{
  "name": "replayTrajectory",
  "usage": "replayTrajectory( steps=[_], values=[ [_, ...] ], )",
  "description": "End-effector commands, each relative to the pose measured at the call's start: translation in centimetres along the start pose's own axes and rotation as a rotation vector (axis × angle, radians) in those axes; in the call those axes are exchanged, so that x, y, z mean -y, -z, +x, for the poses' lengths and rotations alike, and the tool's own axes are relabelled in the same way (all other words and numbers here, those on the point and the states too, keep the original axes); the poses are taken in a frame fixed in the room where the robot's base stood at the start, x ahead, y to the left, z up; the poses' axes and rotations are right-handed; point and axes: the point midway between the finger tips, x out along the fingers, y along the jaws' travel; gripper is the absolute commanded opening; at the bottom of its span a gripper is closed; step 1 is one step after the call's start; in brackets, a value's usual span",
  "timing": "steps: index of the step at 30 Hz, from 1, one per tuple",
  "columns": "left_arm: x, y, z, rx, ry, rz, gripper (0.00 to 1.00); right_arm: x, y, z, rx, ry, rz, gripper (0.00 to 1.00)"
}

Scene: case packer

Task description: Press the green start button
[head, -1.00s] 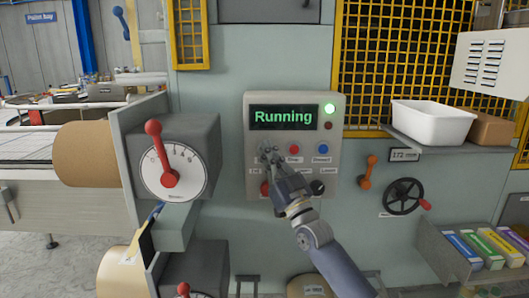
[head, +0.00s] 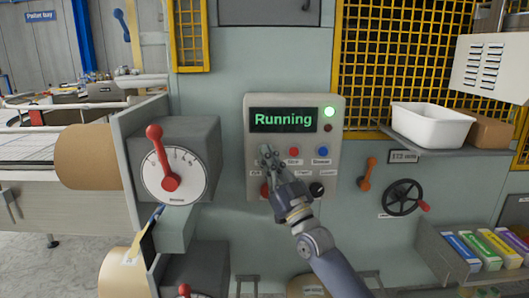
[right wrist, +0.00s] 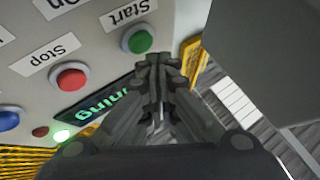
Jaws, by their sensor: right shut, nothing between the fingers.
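The green start button (right wrist: 139,41) shows in the right wrist view, under a label reading "Start" in an upside-down picture. In the head view it is hidden behind my right gripper (head: 266,153). My right gripper (right wrist: 158,68) is shut and empty, its fingertips close beside the green button. I cannot tell whether they touch it. The control panel (head: 251,137) has a display (head: 284,119) reading "Running" in green. A green lamp (head: 329,112) beside it is lit. My left gripper is not in view.
A red stop button (right wrist: 70,78) and a blue button (head: 323,152) sit beside the start button. A grey dial box with a red lever (head: 157,150) stands out at the left. An orange lever (head: 367,172) and a handwheel (head: 402,197) are at the right.

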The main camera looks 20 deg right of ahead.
Motion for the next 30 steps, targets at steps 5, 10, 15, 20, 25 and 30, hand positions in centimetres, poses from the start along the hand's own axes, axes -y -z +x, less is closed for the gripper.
replayTrajectory(
  steps=[5, 10, 15, 20, 25, 30],
  values=[
    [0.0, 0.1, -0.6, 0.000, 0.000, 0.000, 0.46, 0.3, 0.4, -0.3, 0.001, 0.001, 0.002, 0.00],
    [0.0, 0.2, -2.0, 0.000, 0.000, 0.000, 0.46, 1.2, 1.3, -1.4, 0.002, 0.001, 0.002, 0.00],
    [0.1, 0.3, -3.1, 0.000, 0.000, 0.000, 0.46, 2.0, 2.1, -2.6, 0.002, 0.000, 0.002, 0.00],
    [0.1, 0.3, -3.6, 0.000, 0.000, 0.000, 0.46, 2.5, 2.5, -3.3, 0.001, 0.000, 0.001, 0.00],
    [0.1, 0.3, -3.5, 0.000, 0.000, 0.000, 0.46, 2.6, 2.5, -3.5, 0.000, 0.000, 0.000, 0.00],
    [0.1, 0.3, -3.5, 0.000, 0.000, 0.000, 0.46, 2.5, 2.5, -3.5, 0.000, 0.000, 0.000, 0.00]
  ],
)
